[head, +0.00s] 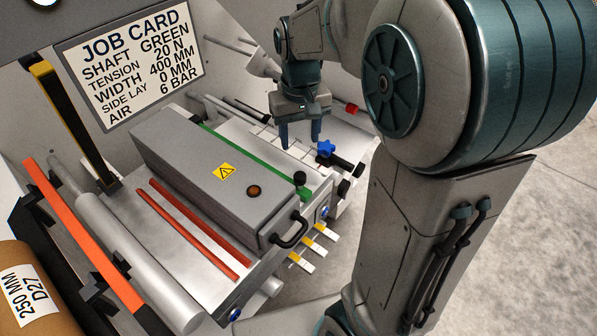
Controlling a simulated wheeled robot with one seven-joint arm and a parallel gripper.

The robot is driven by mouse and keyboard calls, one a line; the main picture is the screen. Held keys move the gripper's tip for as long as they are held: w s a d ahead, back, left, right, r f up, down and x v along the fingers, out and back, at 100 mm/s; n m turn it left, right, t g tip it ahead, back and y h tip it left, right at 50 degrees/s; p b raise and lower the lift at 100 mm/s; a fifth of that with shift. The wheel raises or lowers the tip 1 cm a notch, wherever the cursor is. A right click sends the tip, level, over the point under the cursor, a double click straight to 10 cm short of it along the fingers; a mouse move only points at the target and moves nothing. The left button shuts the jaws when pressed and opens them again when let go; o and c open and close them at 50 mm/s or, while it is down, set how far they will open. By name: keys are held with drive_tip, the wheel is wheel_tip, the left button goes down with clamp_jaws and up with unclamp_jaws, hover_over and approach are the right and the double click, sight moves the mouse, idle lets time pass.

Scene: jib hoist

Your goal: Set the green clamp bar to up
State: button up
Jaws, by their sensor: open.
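The green clamp bar (262,166) is a long thin strip on the machine's pale table, running along the far side of the grey cover box (200,165). Part of it is hidden behind that box. It looks low along the table, but I cannot tell its exact setting. A black knob (299,178) stands at its right end. My gripper (300,143) points down beyond the bar, above the far part of the table. Its two blue fingers are apart with nothing between them. It appears clear of the bar and the knob.
A blue star knob (326,148) is close to the right of my gripper. Two red bars (195,232) lie in front of the box, which has a black handle (291,232). Yellow-tipped tabs (313,243) stick out at the right. A job card (135,60) hangs behind.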

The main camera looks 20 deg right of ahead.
sight(300, 174)
wheel_tip(300, 174, down, 12)
drive_tip(key=shift+s+r+b, duration=0.1)
drive_tip(key=shift+r+b, duration=0.1)
drive_tip(key=shift+b, duration=0.65)
drive_tip(key=shift+r, duration=0.1)
clamp_jaws()
